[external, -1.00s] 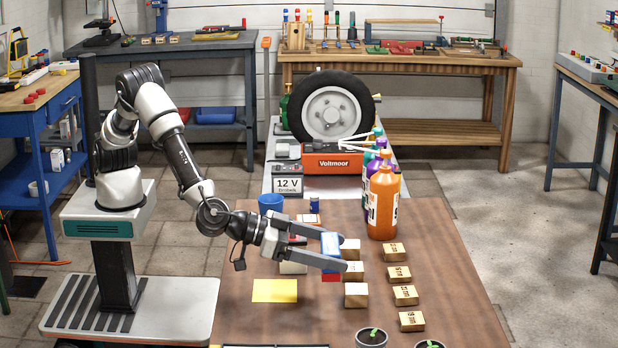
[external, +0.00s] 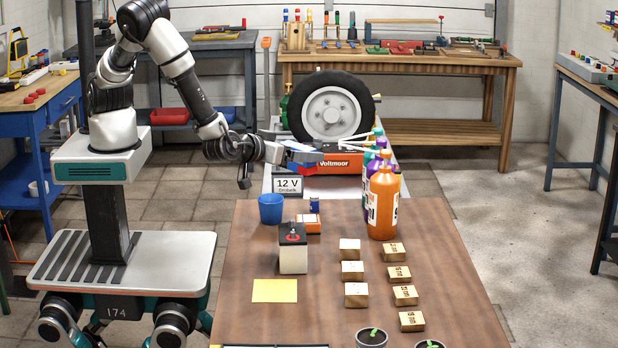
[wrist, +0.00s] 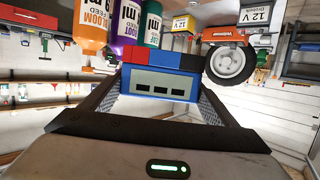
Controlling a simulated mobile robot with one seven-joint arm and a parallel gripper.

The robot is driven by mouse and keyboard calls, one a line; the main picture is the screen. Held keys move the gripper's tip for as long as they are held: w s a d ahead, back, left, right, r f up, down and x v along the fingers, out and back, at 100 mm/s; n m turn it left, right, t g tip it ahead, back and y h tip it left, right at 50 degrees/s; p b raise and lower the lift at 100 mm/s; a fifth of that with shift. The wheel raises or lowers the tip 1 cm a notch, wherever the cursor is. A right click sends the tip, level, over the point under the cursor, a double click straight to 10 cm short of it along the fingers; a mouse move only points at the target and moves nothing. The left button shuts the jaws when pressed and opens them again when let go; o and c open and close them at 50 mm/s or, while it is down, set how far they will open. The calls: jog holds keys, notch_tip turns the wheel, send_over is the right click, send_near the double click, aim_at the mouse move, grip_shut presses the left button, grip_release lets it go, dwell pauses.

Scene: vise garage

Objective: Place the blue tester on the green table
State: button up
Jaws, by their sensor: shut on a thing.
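My gripper (external: 297,152) is shut on the blue tester (external: 300,146) and holds it up, in front of the red toolbox in the external view. In the wrist view the blue tester (wrist: 158,84) sits between the two fingers of my gripper (wrist: 160,98). Its grey face with several dark windows points toward the camera. Red and blue parts show along its upper edge in that view. No table with a clearly green top shows in either view.
The brown table (external: 330,320) carries several wooden blocks (external: 350,272), a blue cup (external: 270,209) and large bottles (external: 383,205). Behind it, a pale bench (external: 262,180) holds a wheel (external: 333,107), a red toolbox (external: 335,164) and a 12 V box (external: 287,185).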

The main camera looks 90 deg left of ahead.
aim_at(328, 291)
jog(key=s+a+r+n+g+y+p, duration=0.1)
jog(key=s+a+r+n+g+p, duration=0.1)
jog(key=a, duration=0.4)
jog(key=shift+s+a+r+y, duration=0.3)
jog(key=shift+s+a+r, duration=0.05)
jog(key=shift+s+r, duration=0.45)
jog(key=shift+f, duration=0.15)
